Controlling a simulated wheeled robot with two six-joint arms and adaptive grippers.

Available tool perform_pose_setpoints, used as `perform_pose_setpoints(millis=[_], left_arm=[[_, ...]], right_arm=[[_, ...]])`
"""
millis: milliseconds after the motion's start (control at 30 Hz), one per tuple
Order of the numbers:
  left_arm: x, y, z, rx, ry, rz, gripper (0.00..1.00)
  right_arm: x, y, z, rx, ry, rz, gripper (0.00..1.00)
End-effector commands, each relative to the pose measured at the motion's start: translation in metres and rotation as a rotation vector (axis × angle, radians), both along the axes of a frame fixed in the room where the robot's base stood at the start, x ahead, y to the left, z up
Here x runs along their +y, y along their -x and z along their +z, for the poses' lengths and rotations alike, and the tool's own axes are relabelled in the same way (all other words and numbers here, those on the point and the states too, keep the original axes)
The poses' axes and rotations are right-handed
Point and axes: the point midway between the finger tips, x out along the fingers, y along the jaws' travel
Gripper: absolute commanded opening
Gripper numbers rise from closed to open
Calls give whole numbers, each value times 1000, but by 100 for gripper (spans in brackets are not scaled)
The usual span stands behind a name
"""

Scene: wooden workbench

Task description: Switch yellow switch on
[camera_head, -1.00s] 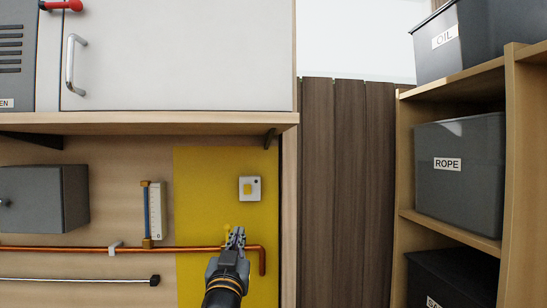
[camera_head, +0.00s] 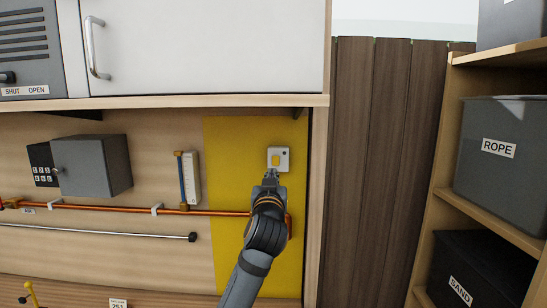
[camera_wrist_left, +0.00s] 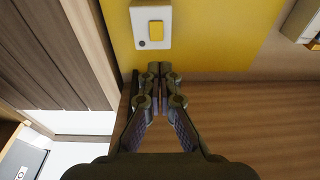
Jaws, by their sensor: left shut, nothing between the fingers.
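The yellow switch (camera_head: 275,160) is a yellow rocker on a small white plate (camera_head: 284,153), mounted on a yellow wall panel (camera_head: 235,150). In the left wrist view the rocker (camera_wrist_left: 156,31) shows on its plate (camera_wrist_left: 138,32), with a small dark dot near one corner. My left gripper (camera_head: 271,173) is just below the plate in the head view, shut and empty. In the left wrist view its closed fingertips (camera_wrist_left: 154,68) point toward the plate with a small gap in the picture. I cannot tell whether they touch it. My right gripper is not in view.
A copper pipe (camera_head: 120,208) runs along the wall behind my left arm. A wooden shelf (camera_head: 160,101) juts out above the panel. A grey box (camera_head: 105,165) and a gauge (camera_head: 188,180) are to the left. Shelving with a ROPE bin (camera_head: 505,160) stands right.

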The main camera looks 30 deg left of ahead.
Motion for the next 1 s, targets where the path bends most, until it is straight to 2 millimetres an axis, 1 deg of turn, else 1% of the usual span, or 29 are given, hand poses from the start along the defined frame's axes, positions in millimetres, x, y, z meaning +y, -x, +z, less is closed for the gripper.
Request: perform_pose_setpoints(millis=[33, 300, 433, 600, 933, 1000], left_arm=[[7, -9, 8, 4, -3, 4, 0], [35, -57, 18, 2, 0, 1, 0], [45, -72, 20, 1, 0, 1, 0], [51, -82, 19, 1, 0, -1, 0], [51, -83, 17, 0, 0, -1, 0], [53, -85, 17, -1, 0, 0, 0]], right_arm=[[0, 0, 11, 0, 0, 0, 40], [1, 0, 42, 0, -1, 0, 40], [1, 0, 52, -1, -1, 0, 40], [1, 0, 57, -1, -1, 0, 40], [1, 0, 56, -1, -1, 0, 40], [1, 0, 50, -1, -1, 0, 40]])
